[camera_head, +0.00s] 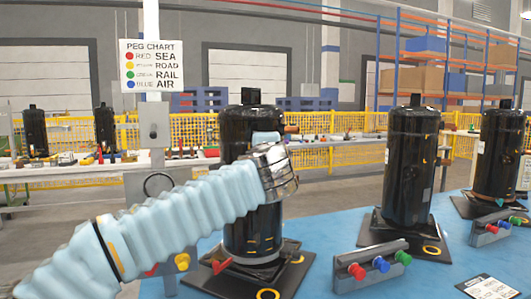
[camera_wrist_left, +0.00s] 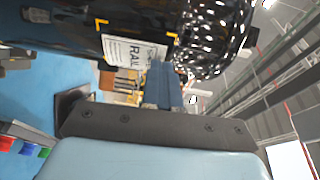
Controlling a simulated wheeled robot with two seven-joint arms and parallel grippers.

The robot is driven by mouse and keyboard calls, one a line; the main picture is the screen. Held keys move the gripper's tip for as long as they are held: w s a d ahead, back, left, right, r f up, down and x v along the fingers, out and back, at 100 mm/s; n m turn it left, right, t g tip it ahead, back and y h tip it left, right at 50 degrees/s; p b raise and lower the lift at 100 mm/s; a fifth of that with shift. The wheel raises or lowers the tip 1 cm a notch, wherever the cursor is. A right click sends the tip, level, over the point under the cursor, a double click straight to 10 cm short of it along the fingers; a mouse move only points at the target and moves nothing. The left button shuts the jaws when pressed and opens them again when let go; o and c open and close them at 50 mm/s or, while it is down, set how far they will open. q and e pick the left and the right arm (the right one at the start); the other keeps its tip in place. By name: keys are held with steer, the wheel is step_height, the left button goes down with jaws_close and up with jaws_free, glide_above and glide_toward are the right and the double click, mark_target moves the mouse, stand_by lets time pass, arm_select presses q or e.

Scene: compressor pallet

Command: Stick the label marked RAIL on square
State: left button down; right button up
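The white label marked RAIL (camera_wrist_left: 132,50) shows in the left wrist view against the black compressor (camera_wrist_left: 70,30), inside yellow corner marks (camera_wrist_left: 102,24) of a square. My left gripper (camera_wrist_left: 162,84) has its blue fingers close together at the label's edge, overlapping it, and appears shut on it. Whether the label lies flat on the surface is hard to tell. In the head view my left gripper (camera_head: 266,138) is at the upper front of the nearest left compressor (camera_head: 250,225); the label is hidden there. My right gripper is not in view.
Two more black compressors (camera_head: 408,165) (camera_head: 498,150) stand to the right on the blue table (camera_head: 330,225). Peg racks (camera_head: 370,268) (camera_head: 497,228) stand in front of them. A printed sheet (camera_head: 490,288) lies at front right. A peg chart (camera_head: 153,65) hangs behind.

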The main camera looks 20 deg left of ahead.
arm_select(q)
steer(key=shift+w+a, duration=0.3)
steer(key=shift+w, duration=0.1)
stand_by(0.4)
steer(key=c, duration=1.3)
jaws_free()
